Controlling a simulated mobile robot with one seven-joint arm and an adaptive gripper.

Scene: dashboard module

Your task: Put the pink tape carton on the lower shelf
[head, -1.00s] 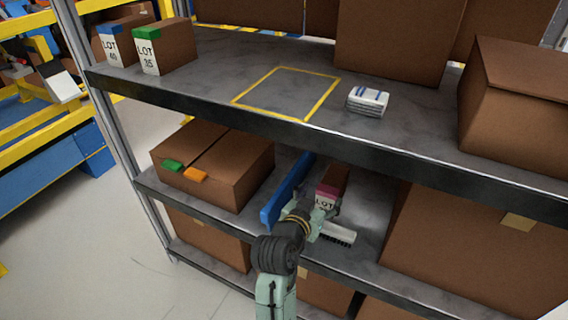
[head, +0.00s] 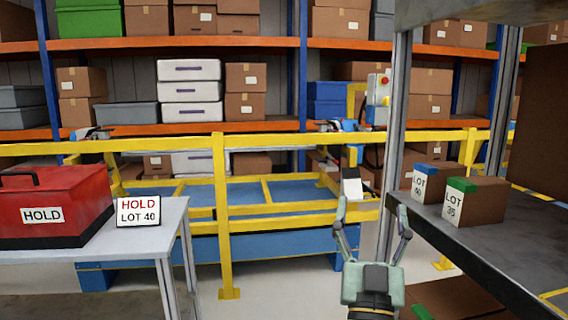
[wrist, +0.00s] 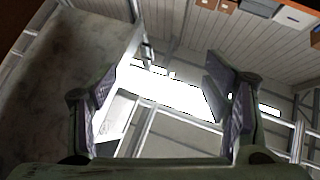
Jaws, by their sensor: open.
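The pink tape carton is not in view now. My gripper (head: 373,214) is in the lower right of the head view, left of the shelf unit, with its fingers spread and nothing between them. The wrist view also shows the open, empty gripper (wrist: 160,85). The upper shelf (head: 470,238) is at the right of the head view. Below it, part of a large brown box (head: 455,298) shows at the lower level. The lower shelf's own surface is hidden or out of frame.
A blue tape carton (head: 425,182) and a green tape carton (head: 474,203) stand on the upper shelf. At left, a red toolbox (head: 60,205) and a HOLD LOT 40 sign (head: 138,211) stand on a white table (head: 150,240). A yellow rail (head: 222,215) runs behind.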

